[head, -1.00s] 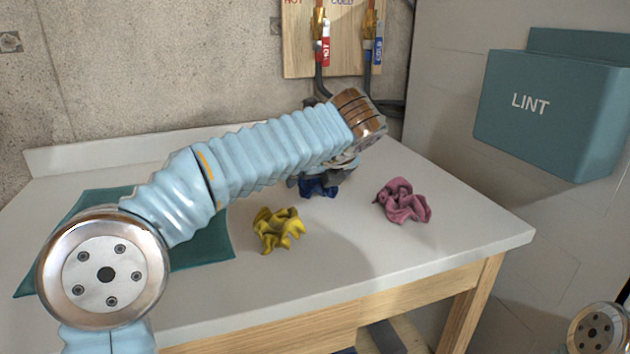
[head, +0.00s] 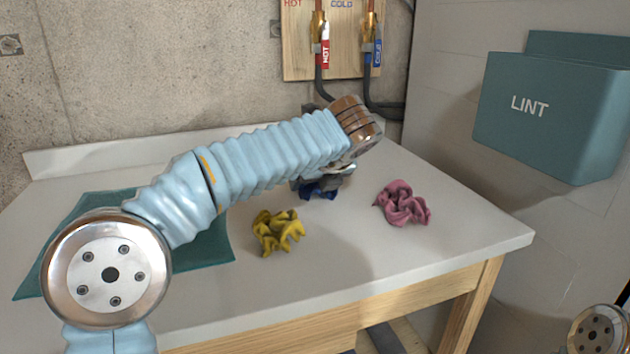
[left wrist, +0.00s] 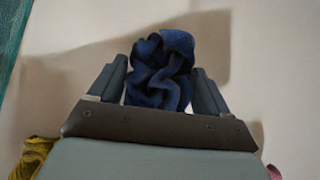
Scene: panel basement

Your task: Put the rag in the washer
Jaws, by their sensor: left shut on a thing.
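A crumpled dark blue rag (head: 319,191) is at the back of the white table, partly hidden behind my left arm and gripper. In the left wrist view the blue rag (left wrist: 160,70) sits between the two fingers of my left gripper (left wrist: 161,85), which is shut on it. The left gripper (head: 322,180) is low over the tabletop in the head view. Crumpled yellow (head: 278,232) and pink (head: 403,204) rags lie on the table, apart from the gripper. My right gripper is not in view. No washer shows.
The white table (head: 350,270) has a raised back edge. A flat teal cloth (head: 205,250) lies at its left. A teal LINT box (head: 545,115) hangs on the right wall. Hot and cold valves (head: 345,45) are on the back wall. The table's front right is clear.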

